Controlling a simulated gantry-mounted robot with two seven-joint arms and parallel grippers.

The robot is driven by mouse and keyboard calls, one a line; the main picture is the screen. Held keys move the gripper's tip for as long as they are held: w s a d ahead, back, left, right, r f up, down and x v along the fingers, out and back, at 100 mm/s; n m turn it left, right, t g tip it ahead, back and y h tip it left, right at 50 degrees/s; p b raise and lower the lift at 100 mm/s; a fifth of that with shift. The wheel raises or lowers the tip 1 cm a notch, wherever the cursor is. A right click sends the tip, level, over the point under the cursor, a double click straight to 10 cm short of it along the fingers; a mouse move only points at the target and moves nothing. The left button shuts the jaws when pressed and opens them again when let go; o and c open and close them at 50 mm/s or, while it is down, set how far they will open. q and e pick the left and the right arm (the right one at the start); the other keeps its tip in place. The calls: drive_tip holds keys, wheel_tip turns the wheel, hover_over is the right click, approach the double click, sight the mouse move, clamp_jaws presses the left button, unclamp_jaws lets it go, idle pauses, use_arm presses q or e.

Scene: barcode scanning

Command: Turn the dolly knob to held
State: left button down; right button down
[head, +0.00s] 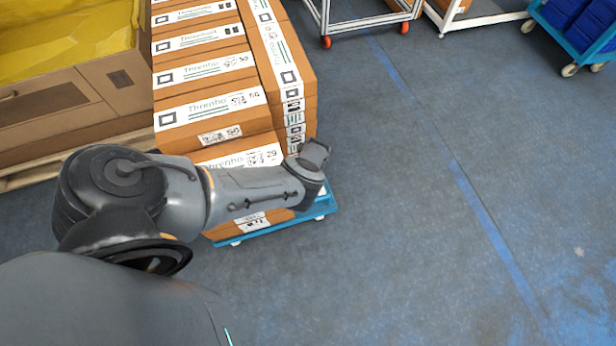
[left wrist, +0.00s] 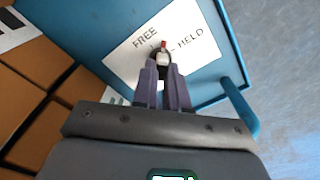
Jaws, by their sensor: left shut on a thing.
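The blue dolly (head: 322,209) stands under the stack of boxes, partly hidden by my left arm. In the left wrist view its blue deck (left wrist: 90,20) carries a white label plate (left wrist: 125,62) marked FREE on the left and HELD on the right. The small knob (left wrist: 162,50), light with a red tip, stands on the plate. Its red tip points up in the picture, between the two words. My left gripper (left wrist: 162,66) is shut on the knob, its fingers hiding the lower part. In the head view the left wrist (head: 314,156) is over the dolly's right end. My right gripper is out of view.
Orange-brown boxes (head: 212,115) with white labels are stacked beside the arm. A large brown carton (head: 70,115) with yellow lining is at the left. White carts (head: 365,20) and another blue dolly (head: 575,35) stand at the back. The floor (head: 430,240) at right is clear.

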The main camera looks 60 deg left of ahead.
use_arm(q)
drive_tip(key=m, duration=0.4)
drive_tip(key=shift+s+a+m, duration=0.1)
drive_tip(key=shift+m, duration=0.2)
drive_tip(key=shift+m+p, duration=0.5)
drive_tip(key=shift+m, duration=1.5)
drive_tip(key=shift+f, duration=0.1)
drive_tip(key=c, duration=1.2)
unclamp_jaws()
drive_tip(key=shift+o, duration=0.2)
wheel_tip(320, 180, up, 11)
drive_tip(key=p, duration=0.8)
